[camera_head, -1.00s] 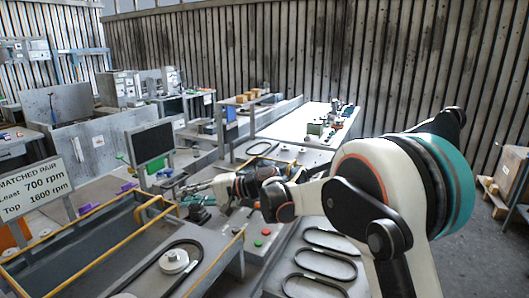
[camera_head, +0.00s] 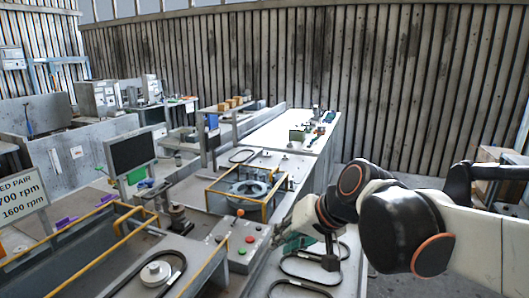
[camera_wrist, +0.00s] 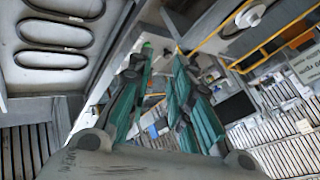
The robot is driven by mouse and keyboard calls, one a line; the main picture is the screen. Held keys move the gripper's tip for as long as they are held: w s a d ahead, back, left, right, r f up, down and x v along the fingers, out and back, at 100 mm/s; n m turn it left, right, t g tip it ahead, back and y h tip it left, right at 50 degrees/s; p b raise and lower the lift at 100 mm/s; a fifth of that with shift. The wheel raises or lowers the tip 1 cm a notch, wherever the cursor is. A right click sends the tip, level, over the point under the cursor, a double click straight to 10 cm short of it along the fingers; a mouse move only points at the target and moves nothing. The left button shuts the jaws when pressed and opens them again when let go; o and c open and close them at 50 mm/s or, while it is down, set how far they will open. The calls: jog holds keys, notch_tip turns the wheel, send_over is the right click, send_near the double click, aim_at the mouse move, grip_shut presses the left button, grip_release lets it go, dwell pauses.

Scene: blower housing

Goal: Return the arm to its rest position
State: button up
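My arm reaches in from the right of the head view, folded low over the bench with the dark belts (camera_head: 312,262). My gripper (camera_head: 298,243) hangs at its end, left of my wrist, with teal fingers partly hidden by my own links. In the wrist view my gripper (camera_wrist: 160,75) has its two teal fingers spread apart. Nothing shows between them. The belts (camera_wrist: 58,31) lie at the upper left of that view, apart from the fingers.
A round grey housing (camera_head: 248,190) sits inside a yellow-railed frame. A control box (camera_head: 242,247) with red and green buttons stands left of my gripper. A yellow-edged tray bench (camera_head: 75,262) is at the lower left.

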jog(key=s+d+f+h, duration=0.2)
jog(key=s+d+f, duration=0.1)
jog(key=s+d, duration=0.4)
jog(key=s+d+f+t+h, duration=0.1)
jog(key=s+d+f+h, duration=0.2)
jog(key=s+d, duration=0.4)
jog(key=shift+s+d+f+n+t+h, duration=0.15)
jog(key=shift+s+d+n+t+h, duration=0.15)
jog(key=shift+d+n, duration=0.15)
